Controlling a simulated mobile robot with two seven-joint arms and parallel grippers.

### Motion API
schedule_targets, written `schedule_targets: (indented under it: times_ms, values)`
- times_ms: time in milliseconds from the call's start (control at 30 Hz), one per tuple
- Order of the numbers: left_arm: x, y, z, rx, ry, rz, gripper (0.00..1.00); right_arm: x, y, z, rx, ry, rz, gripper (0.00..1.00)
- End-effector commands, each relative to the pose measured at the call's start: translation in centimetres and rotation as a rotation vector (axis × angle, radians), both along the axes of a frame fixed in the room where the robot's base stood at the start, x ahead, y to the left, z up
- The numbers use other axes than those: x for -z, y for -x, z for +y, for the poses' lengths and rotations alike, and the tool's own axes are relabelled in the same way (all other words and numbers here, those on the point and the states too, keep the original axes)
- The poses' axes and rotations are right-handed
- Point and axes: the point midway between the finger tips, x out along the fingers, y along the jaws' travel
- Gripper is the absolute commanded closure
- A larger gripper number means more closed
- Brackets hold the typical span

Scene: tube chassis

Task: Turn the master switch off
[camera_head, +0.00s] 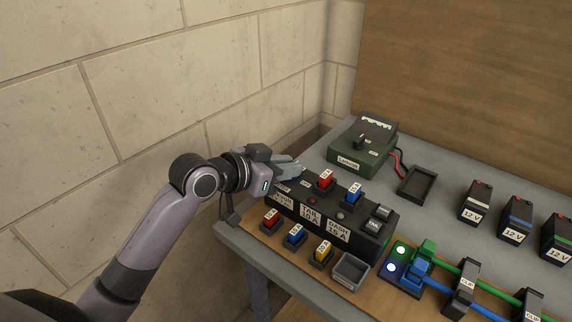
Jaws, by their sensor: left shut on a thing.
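A black fuse box (350,232) stands at the table's left side, with labels such as TAIL 10 A and DASH 15 A. A grey switch-like part (384,212) sits at its right end above a small label; I cannot tell for certain whether it is the master switch. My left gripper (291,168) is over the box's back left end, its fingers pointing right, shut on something. The fingers hide what they hold and part of the box's left end. My right gripper is not in view.
Red (326,180) and blue (353,192) fuses sit on the box. Loose fuses (296,235) and a grey tray (350,271) are in front. A green device (362,150) and black tray (417,186) stand behind. Batteries (476,204) and thick cables (487,310) are right. A wall borders the left.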

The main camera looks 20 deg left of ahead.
Motion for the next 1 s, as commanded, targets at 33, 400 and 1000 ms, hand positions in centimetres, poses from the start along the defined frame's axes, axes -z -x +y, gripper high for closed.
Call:
schedule_targets:
  times_ms: [33,400,1000]
  values:
    - [0.1,-0.1,0.3,0.031,-0.009,0.002,1.00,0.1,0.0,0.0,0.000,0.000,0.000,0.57]
    - [0.5,-0.5,0.6,0.309,-0.008,-0.001,1.00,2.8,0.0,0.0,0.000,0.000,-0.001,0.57]
    - [0.2,-1.2,0.7,0.827,0.002,-0.003,1.00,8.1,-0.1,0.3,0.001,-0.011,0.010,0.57]
